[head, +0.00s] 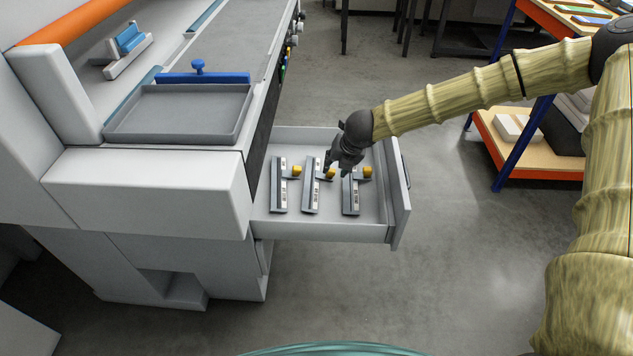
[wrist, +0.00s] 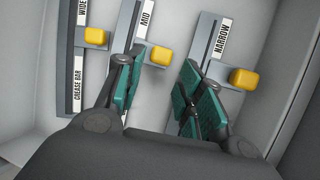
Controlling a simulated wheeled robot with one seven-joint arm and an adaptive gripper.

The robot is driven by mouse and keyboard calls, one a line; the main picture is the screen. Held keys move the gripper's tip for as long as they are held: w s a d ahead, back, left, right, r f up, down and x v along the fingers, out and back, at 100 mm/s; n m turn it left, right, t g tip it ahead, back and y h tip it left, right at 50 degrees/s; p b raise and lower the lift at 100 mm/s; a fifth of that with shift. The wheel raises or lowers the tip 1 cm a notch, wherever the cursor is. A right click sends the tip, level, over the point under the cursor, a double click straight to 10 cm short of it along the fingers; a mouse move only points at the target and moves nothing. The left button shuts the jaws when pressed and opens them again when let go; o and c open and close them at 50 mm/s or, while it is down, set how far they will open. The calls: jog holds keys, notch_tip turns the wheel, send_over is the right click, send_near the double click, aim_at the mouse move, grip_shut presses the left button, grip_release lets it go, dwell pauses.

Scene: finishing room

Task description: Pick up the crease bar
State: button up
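Three grey crease bars with white labels and yellow knobs lie side by side in the open drawer. In the wrist view, the left bar (wrist: 73,65) reads "WIDE" and "CREASE BAR", the middle bar (wrist: 121,45) "MID", the right bar (wrist: 205,45) "NARROW". In the head view they are the left bar (head: 279,190), middle bar (head: 312,192) and right bar (head: 351,194). My gripper (head: 339,169) is over the drawer, around the middle and right bars. Its green-padded fingers (wrist: 165,82) are apart with nothing between them. The fingers partly hide the middle and right bars.
The drawer (head: 330,230) has low side walls and a taller front panel (head: 398,200). The grey machine with its tray (head: 180,138) stands left of and above it. A shelf rack (head: 510,155) stands at the right. The floor (head: 430,270) in front is clear.

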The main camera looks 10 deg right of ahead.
aim_at(332, 172)
jog(key=x, duration=0.5)
jog(key=shift+s, duration=0.15)
grip_shut()
